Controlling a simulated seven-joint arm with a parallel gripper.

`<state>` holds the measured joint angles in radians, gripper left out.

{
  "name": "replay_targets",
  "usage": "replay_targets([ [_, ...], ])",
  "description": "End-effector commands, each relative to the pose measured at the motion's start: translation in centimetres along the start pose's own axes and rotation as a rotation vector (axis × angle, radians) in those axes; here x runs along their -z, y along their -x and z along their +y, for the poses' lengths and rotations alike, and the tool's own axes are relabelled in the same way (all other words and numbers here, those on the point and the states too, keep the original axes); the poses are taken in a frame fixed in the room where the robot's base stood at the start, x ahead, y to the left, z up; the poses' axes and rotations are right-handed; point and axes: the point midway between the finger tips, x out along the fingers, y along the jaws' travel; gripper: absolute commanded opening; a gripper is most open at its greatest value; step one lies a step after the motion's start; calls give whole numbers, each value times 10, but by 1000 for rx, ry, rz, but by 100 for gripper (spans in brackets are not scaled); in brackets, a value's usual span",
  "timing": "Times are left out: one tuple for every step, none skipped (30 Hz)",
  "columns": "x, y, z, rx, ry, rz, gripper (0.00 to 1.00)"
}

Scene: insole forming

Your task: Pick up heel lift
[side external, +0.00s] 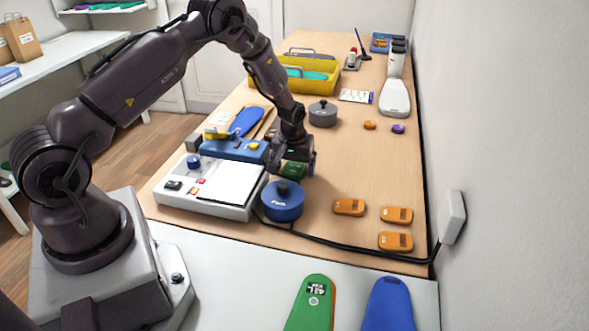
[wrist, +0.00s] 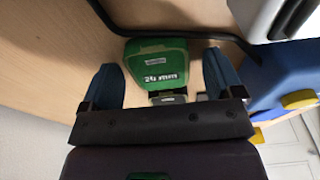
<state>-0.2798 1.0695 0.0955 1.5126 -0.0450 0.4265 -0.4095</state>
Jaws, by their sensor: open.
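A green heel lift (wrist: 157,60) marked with a mm size, which looks like "20 mm" or "24 mm", lies on the wooden table in the wrist view. It also shows in the side view (side external: 293,170), partly hidden under my gripper (side external: 295,163). My gripper (wrist: 165,85) is open, with one blue fingertip at each side of the green lift. I see gaps between the fingers and the lift. I cannot tell how far the fingertips are above the table.
A blue round pot (side external: 283,202) stands just in front of the green lift. A grey device with a white plate (side external: 228,182) is to its left. Several orange blocks (side external: 349,207) lie to the right. A black cable (side external: 340,246) runs along the front edge. A grey pot (side external: 322,114) stands behind.

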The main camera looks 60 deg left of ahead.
Motion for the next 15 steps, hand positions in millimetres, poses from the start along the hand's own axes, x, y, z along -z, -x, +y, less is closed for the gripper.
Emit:
replay_targets([
  [0, 0, 0, 0, 0, 1, 86],
  [0, 0, 0, -1, 0, 1, 86],
  [0, 0, 0, -1, 0, 1, 86],
  [0, 0, 0, 0, 0, 1, 86],
  [0, 0, 0, 0, 0, 0, 86],
  [0, 0, 0, 0, 0, 0, 79],
  [0, 0, 0, 0, 0, 0, 72],
  [0, 0, 0, 0, 0, 0, 66],
  [0, 0, 0, 0, 0, 0, 56],
  [0, 0, 0, 0, 0, 0, 49],
  [0, 0, 0, 0, 0, 0, 42],
  [0, 0, 0, 0, 0, 0, 34],
  [0, 0, 0, 0, 0, 0, 34],
  [0, 0, 0, 0, 0, 0, 34],
  [0, 0, 0, 0, 0, 0, 33],
])
